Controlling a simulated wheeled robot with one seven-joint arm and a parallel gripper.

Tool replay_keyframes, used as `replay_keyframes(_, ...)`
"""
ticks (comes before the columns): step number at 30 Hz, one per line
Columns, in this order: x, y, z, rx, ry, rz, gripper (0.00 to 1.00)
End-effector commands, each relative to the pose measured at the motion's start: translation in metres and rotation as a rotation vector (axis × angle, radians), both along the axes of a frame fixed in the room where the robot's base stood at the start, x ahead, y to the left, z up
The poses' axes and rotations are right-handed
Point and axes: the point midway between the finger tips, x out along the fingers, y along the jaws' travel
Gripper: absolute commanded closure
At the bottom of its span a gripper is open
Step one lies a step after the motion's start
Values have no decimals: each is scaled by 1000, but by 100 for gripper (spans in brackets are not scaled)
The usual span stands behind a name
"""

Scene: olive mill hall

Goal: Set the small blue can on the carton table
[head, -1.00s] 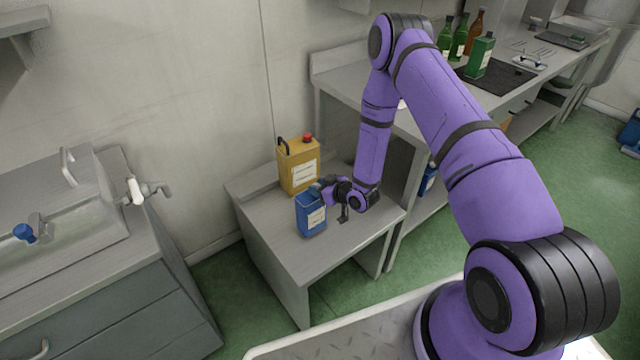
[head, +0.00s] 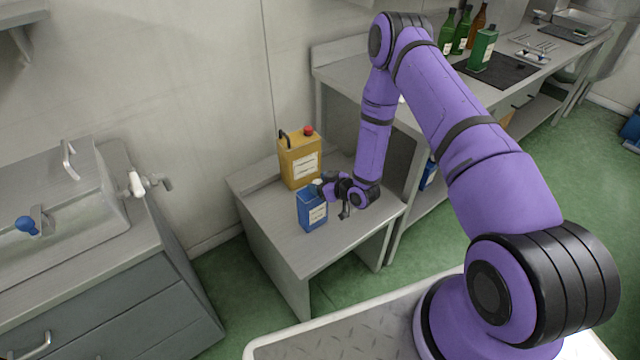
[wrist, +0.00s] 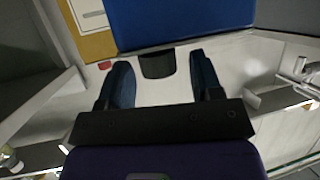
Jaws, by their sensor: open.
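The small blue can (head: 312,212) stands upright on a low grey table (head: 285,248), near its middle, with a pale label on its side. It fills the top of the wrist view as a plain blue face (wrist: 180,22). My gripper (head: 324,184) is at the can's upper right in the head view. In the wrist view my gripper (wrist: 160,72) has its two fingers apart, with a dark piece between them beside the blue face. The can appears unheld. I cannot tell which table is the carton table.
A yellow can (head: 299,165) with a red cap stands just behind the blue can. A taller bench (head: 345,70) at the right holds green bottles (head: 461,32) and a green can (head: 482,50). A sink counter (head: 70,265) is at the left. Green floor lies open at the right.

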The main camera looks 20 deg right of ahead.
Motion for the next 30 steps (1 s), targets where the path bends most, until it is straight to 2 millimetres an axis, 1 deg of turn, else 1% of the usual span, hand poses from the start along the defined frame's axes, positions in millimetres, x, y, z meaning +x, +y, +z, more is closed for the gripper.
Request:
replay_keyframes(2, -2, -1, 3, -1, 1, -1, 40)
replay_keyframes(5, -11, -7, 7, 0, 1, -1, 40)
replay_keyframes(15, -64, -39, 33, 0, 2, -3, 40)
replay_keyframes(21, -86, -52, 43, 0, 2, -2, 40)
replay_keyframes(25, -93, -56, 47, 0, 0, -1, 40)
replay_keyframes(30, -95, -57, 49, -2, 0, 0, 40)
